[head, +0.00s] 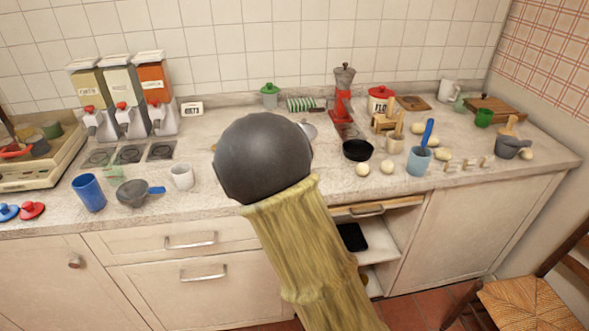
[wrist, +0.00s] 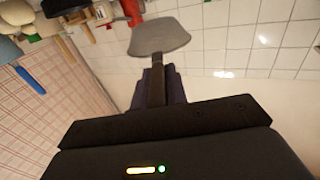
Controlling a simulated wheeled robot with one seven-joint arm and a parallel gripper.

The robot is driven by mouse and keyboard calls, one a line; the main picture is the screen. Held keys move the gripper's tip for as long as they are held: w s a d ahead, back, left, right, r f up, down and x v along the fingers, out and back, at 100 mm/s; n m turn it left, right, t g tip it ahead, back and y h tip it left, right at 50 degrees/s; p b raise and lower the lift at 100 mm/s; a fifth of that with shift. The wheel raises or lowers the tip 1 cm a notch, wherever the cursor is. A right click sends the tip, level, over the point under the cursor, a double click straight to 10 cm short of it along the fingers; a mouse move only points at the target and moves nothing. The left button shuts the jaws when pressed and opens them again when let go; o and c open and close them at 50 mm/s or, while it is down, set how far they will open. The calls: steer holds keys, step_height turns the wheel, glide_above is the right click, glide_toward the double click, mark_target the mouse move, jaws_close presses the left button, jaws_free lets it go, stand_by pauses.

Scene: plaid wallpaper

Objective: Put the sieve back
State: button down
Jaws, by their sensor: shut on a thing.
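The sieve (wrist: 160,36) shows in the wrist view as a pale grey, bowl-like head on a thin dark handle. My gripper (wrist: 157,82) is shut on its handle, and the head sticks out beyond the fingers, apart from the tiles behind it. In the head view my own arm hides the gripper and most of what it holds. A small grey edge just right of my arm there may be the sieve (head: 309,131). A second grey bowl-shaped utensil with a blue handle (head: 133,192) lies on the left of the counter.
The counter (head: 225,207) is crowded. A blue cup (head: 89,193) and white mug (head: 182,177) stand left, with dispensers (head: 120,95) behind. Right are a black pan (head: 357,150), a light blue cup (head: 419,162) and eggs. An open compartment (head: 378,245) lies below; a chair (head: 530,303) stands right.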

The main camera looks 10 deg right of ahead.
step_height(320, 180, down, 4)
steer(key=shift+f, duration=0.1)
steer(key=shift+f, duration=0.1)
steer(key=f, duration=0.3)
steer(key=shift+w+f, duration=0.2)
steer(key=shift+f, duration=0.15)
steer(key=shift+s+r, duration=0.1)
steer(key=shift+s, duration=0.15)
steer(key=shift+f+b, duration=0.2)
steer(key=shift+b, duration=0.2)
steer(key=c, duration=1.4)
jaws_free()
steer(key=shift+r, duration=0.15)
